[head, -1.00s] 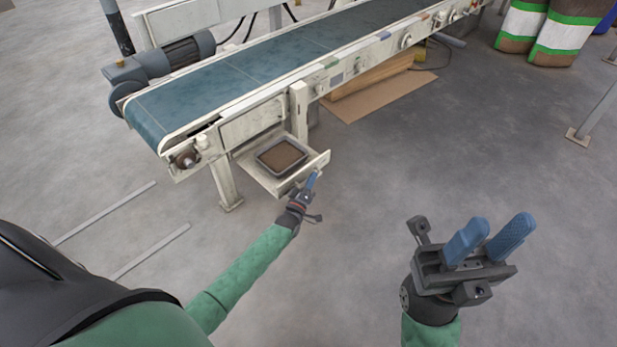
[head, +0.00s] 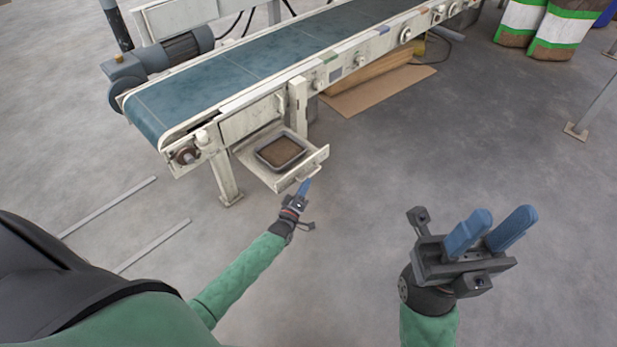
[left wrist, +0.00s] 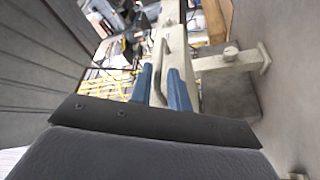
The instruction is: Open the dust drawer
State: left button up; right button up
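The dust drawer (head: 263,173) stands pulled out from under the near end of the conveyor, with a tray (head: 280,152) of brown dust in it. Its bar handle (head: 313,171) is on the front panel and also shows in the left wrist view (left wrist: 164,62). My left gripper (head: 306,183) is just in front of the handle, seemingly a little short of it. In the left wrist view its two blue fingers (left wrist: 160,80) are apart with nothing held between them, the handle beyond. My right gripper (head: 504,216) is open and empty over bare floor at the right.
The conveyor (head: 240,75) runs from the left to the top right, with a leg (head: 224,180) beside the drawer. Cardboard (head: 380,90) lies under it. Sacks (head: 563,32) stand at the top right. The floor in front of the drawer is clear.

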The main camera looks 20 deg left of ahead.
pick_arm(q)
jog(key=shift+v, duration=1.45)
